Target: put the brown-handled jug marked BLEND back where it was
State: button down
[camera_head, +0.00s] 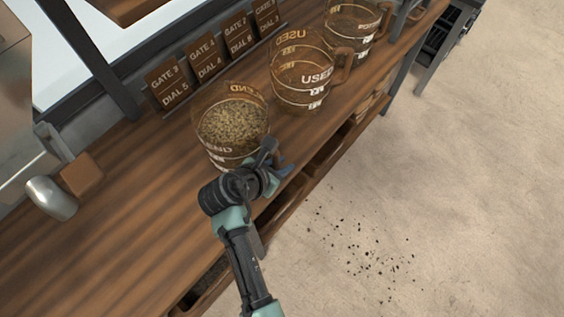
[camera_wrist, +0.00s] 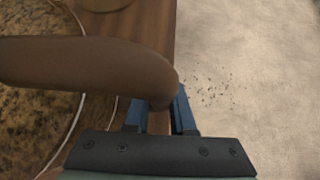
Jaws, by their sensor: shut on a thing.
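The clear jug marked BLEND (camera_head: 231,128) is upright on or just above the wooden bench in the head view, well filled with pale grain. In the wrist view its brown handle (camera_wrist: 95,66) crosses the left side, with the grain behind it. My gripper (camera_head: 275,163) is at the jug's front right side. In the wrist view the blue fingers (camera_wrist: 162,115) are closed about the handle's end. Whether the jug's base touches the bench cannot be told.
A clear jug marked USED (camera_head: 303,75) stands just beyond, and another jug (camera_head: 352,18) farther back. Several brown gate and dial cards (camera_head: 203,57) line the bench's rear. A metal scoop (camera_head: 52,198) and brown block (camera_head: 82,175) lie left. Dark bits (camera_head: 365,245) litter the floor.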

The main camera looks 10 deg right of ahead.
aim_at(245, 141)
jog(key=shift+w+r, duration=0.1)
jog(key=c, duration=0.8)
grip_release()
jog(key=shift+o, duration=0.2)
jog(key=p+v, duration=0.1)
jog(key=v, duration=1.1)
